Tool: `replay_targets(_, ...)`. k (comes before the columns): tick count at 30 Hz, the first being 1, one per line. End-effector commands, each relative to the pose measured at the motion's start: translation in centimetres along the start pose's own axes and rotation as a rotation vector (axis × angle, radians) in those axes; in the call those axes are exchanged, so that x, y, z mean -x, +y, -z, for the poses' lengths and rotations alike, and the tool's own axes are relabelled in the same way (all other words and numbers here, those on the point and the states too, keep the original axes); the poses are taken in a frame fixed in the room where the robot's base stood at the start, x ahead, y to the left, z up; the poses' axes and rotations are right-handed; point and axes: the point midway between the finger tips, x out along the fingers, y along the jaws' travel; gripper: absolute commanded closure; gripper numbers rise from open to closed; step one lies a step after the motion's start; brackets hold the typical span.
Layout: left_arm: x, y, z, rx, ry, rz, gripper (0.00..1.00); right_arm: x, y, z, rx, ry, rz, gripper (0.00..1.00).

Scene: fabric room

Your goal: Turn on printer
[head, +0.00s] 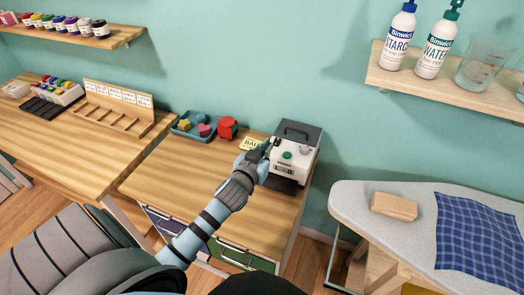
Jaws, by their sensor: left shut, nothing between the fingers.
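The printer (302,158) is a white box with a dark top and back, at the right end of the wooden desk. A green round button (287,155) and a small dark panel show on its front top. My left gripper (267,147) is shut and empty at the printer's left edge, near the green button. I cannot tell whether its tips touch the printer. The gripper and arm hide part of the printer's left side. My right gripper is not in view.
A yellow label card (250,144), a red object (227,128) and a blue tray (183,130) with coloured pieces sit left of the printer. A wooden rack (112,115) stands further left. An ironing board (365,225) is at right, across a gap. The desk front is clear.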

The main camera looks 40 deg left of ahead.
Motion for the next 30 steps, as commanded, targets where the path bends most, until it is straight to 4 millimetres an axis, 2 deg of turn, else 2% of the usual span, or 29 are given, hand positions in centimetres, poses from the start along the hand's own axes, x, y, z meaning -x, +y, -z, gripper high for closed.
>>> replay_targets(3, 1.8, 0.0, -0.3, 0.000, -0.001, 0.000, 1.00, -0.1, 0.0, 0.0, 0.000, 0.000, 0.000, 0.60)
replay_targets(7, 2.8, 0.0, -0.4, 0.000, 0.001, 0.000, 1.00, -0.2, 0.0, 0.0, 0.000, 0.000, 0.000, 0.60)
replay_targets(24, 3.0, 0.0, -0.5, 0.000, -0.004, 0.002, 1.00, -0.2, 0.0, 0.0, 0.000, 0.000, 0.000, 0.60)
replay_targets(26, 3.6, -0.1, -1.2, -0.005, -0.034, 0.010, 1.00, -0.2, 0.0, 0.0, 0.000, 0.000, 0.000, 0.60)
replay_targets(29, 6.1, -0.2, -4.4, -0.033, -0.169, 0.036, 1.00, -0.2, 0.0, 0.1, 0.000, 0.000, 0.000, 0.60)
replay_targets(30, 7.5, -0.2, -6.0, -0.049, -0.242, 0.044, 1.00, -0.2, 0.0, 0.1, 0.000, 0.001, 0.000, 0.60)
